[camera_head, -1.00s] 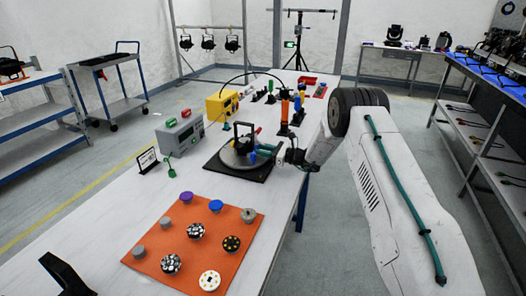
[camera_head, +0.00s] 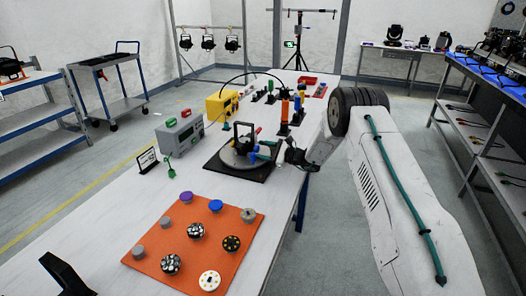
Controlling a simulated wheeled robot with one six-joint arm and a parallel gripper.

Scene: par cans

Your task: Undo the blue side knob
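The par can fixture stands on a round grey plate on a black square base (camera_head: 228,170) on the white table. It has a dark upright frame with a red piece near its top right. The small blue side knob (camera_head: 252,156) shows at the right side of the fixture. My gripper (camera_head: 273,150), with teal fingers, is just right of the blue knob. The fingers are small and partly overlap the fixture, so I cannot tell whether they touch the knob or how far apart they are. My dark wrist is behind them on the right.
An orange mat (camera_head: 187,279) with several knobs and discs lies in front. A grey box (camera_head: 180,132) and a yellow box (camera_head: 222,105) stand left of the fixture.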

